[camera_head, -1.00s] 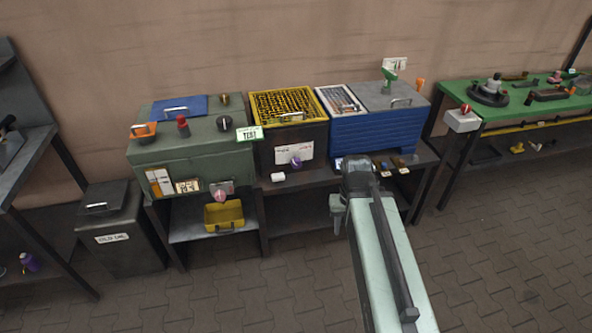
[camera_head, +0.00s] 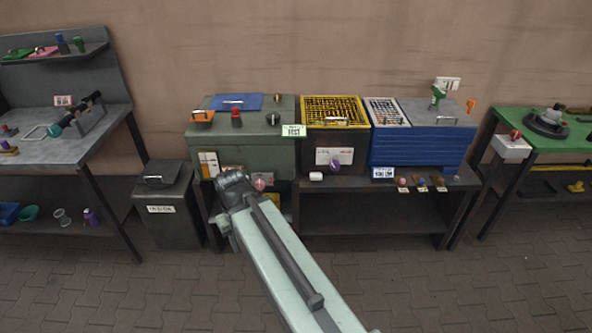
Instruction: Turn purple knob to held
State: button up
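The purple knob (camera_head: 334,166) is on the front of the dark cabinet with the yellow crate on top, just below its white label plate (camera_head: 342,156). It is small, and its setting cannot be read from here. My arm reaches forward from the bottom of the picture. Its end, my gripper (camera_head: 222,222), is at the front of the green cabinet, left of the knob and well apart from it. The fingers are mostly hidden by the arm, so I cannot see whether they are open.
The green cabinet (camera_head: 243,152) has a pink knob (camera_head: 260,184) on its front, beside my arm. The blue cabinet (camera_head: 415,149) stands right of the purple knob. A grey bin (camera_head: 166,195) stands at left. The paved floor in front is clear.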

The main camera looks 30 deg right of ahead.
aim_at(334, 165)
jog(key=u, duration=0.35)
jog(key=i, duration=1.05)
jog(key=z, duration=0.1)
